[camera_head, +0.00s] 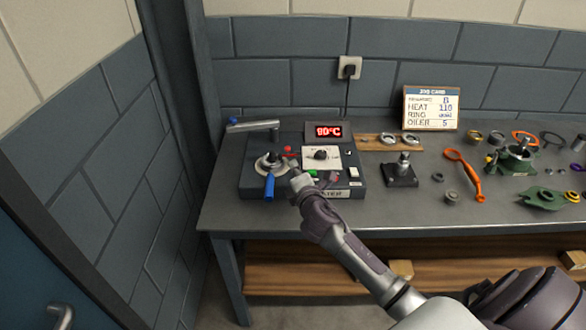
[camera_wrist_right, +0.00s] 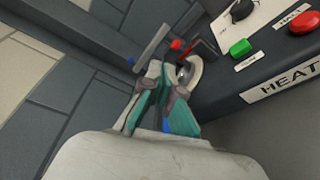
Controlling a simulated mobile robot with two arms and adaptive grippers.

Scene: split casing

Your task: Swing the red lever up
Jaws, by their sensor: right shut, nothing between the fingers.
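The red lever (camera_head: 289,154) sticks out to the right from a round metal hub (camera_head: 267,162) on the dark heater box. In the right wrist view the red lever's tip (camera_wrist_right: 176,45) shows just beyond my fingertips. A blue lever (camera_head: 269,187) points down toward the box's front edge from the same hub; in the wrist view it is mostly hidden behind my fingers. My right gripper (camera_head: 296,180) is shut and empty, just right of the hub, close to the red lever; I cannot tell whether they touch. It also shows in the wrist view (camera_wrist_right: 166,78). My left gripper is out of view.
The heater box also has a black knob (camera_head: 320,154), a green button (camera_wrist_right: 240,47), a red button (camera_wrist_right: 303,22) and a display (camera_head: 328,131). A blue-ended bar (camera_head: 252,126) lies behind it. A metal post on a dark base (camera_head: 400,174) and loose parts stand right.

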